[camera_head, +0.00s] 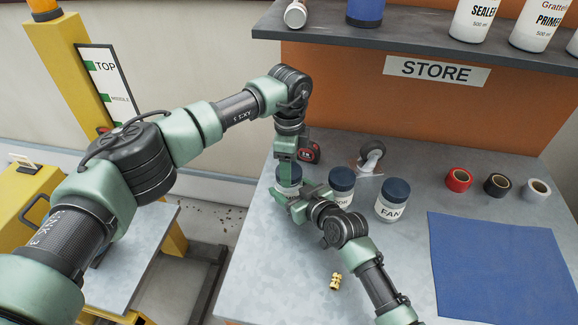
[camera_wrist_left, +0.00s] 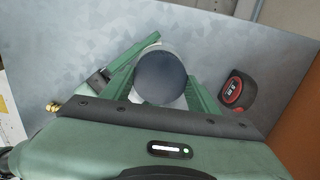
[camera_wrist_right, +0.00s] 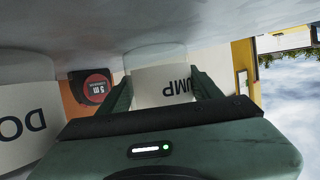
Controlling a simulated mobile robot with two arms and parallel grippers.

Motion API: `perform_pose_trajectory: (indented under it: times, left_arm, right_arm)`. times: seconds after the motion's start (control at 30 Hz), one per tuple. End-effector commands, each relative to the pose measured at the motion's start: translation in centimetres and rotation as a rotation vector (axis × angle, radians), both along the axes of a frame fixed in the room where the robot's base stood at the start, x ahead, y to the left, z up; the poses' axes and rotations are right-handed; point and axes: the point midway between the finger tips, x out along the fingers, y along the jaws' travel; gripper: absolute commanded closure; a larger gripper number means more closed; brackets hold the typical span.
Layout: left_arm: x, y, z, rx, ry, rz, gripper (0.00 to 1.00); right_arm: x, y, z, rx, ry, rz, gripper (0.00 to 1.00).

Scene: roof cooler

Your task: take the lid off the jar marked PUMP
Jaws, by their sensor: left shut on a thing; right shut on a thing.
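The PUMP jar (camera_head: 291,190) stands on the grey bench, a white-labelled jar with a dark blue lid (camera_wrist_left: 162,78). Its label (camera_wrist_right: 163,86) shows upside down in the right wrist view, partly covered. My left gripper (camera_head: 287,168) comes down from above, its fingers shut on the lid's sides. My right gripper (camera_head: 285,195) is shut around the jar's body from the side. The lid looks seated on the jar, but the fingers hide most of the seam.
A second jar (camera_head: 341,183) and the FAN jar (camera_head: 390,205) stand close on the right. A tape measure (camera_head: 310,152) and a caster (camera_head: 371,156) lie behind. A brass fitting (camera_head: 335,281) lies in front. Tape rolls (camera_head: 459,180) and a blue mat (camera_head: 495,265) are farther right.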

Motion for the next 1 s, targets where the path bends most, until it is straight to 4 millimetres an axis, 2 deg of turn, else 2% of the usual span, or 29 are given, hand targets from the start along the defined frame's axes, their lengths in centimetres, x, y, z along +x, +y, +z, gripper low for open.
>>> perform_pose_trajectory:
  times: [1.0]
  left_arm:
    - [0.0, 0.0, 2.2, 0.0, 0.0, -0.001, 0.89]
  right_arm:
    - [-0.1, 0.0, -0.1, -0.001, 0.003, 0.001, 1.0]
